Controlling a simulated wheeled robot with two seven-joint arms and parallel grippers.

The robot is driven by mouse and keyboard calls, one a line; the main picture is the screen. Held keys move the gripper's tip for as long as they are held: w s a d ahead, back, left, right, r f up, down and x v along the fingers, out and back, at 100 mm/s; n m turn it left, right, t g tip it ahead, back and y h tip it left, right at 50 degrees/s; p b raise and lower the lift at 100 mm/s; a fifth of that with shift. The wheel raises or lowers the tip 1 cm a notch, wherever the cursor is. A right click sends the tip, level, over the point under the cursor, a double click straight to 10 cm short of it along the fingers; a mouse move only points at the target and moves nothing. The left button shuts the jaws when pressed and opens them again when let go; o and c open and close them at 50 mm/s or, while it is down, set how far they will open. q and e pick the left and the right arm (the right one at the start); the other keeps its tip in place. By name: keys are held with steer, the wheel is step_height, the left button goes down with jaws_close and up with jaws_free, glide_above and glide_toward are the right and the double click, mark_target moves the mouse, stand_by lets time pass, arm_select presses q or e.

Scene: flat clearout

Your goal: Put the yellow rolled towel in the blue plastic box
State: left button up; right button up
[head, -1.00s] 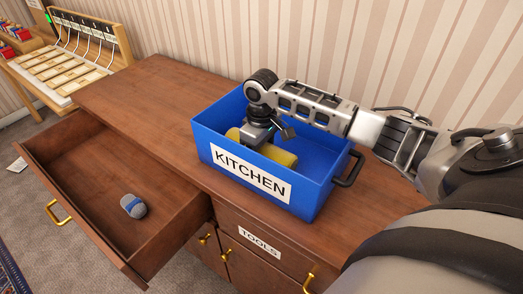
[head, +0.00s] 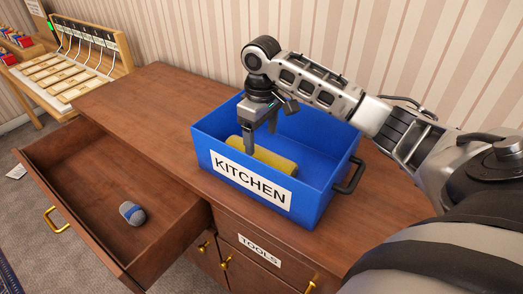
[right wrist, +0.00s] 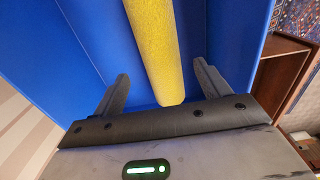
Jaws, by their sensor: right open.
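The yellow rolled towel (head: 270,157) lies inside the blue plastic box (head: 318,185), which has a KITCHEN label and stands on the wooden cabinet top. My right gripper (head: 262,138) is above the towel at the box's left part, its fingers pointing down. In the right wrist view the towel (right wrist: 157,45) runs between the two open fingers (right wrist: 160,85) without either finger touching it, and the blue box (right wrist: 235,40) surrounds it. My left gripper is not in view.
An open drawer (head: 85,200) on the left holds a grey and blue rounded object (head: 132,213). A drawer below the box has a TOOLS label (head: 260,250). A wooden rack (head: 85,60) stands at the back left. The cabinet top left of the box is clear.

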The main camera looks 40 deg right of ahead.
mark_target(261, 152)
steer(key=shift+r, duration=1.9)
